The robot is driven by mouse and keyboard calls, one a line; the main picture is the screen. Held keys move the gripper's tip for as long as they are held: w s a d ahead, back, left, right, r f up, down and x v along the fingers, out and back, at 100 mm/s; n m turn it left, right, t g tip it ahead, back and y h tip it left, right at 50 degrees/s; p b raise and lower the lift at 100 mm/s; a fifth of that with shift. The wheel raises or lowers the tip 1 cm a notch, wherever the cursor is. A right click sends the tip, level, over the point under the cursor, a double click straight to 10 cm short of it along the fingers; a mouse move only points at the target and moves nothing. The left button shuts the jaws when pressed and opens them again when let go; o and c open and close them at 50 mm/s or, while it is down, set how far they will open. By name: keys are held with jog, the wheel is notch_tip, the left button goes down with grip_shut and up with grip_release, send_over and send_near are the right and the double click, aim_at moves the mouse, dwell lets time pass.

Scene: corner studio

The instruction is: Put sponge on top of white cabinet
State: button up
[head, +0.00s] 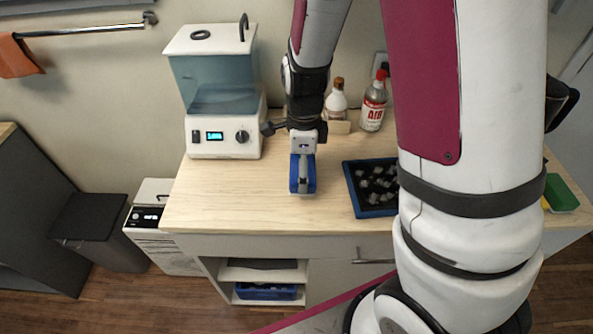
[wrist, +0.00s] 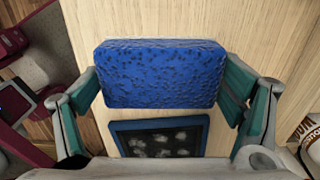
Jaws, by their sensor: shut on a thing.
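The blue speckled sponge (wrist: 160,75) is gripped between the two fingers of my gripper (wrist: 162,92) in the wrist view. In the head view, my gripper (head: 302,184) points down over the wooden worktop, with the blue sponge (head: 294,172) at its tips; I cannot tell if the sponge touches the surface. The worktop (head: 240,205) is the pale wooden top of a white unit (head: 290,246) with open shelves and a drawer. A small white box-shaped unit (head: 165,254) stands on the floor to its left. I cannot tell which is the white cabinet.
A white dispenser with a blue tank (head: 215,90) stands at the worktop's back left. Two bottles (head: 373,105) (head: 336,103) stand at the back. A dark blue tray (head: 361,204) of grey pieces lies right of my gripper. A grey bin (head: 105,240) stands at left. The worktop's front left is clear.

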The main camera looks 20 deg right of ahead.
aim_at(297, 171)
jog(key=shift+w+a+f, duration=0.1)
jog(key=shift+w, duration=0.5)
jog(key=shift+w+a+f, duration=0.1)
jog(key=shift+w, duration=0.45)
jog(key=shift+f, duration=1.65)
jog(key=shift+f, duration=0.15)
jog(key=o, duration=0.8)
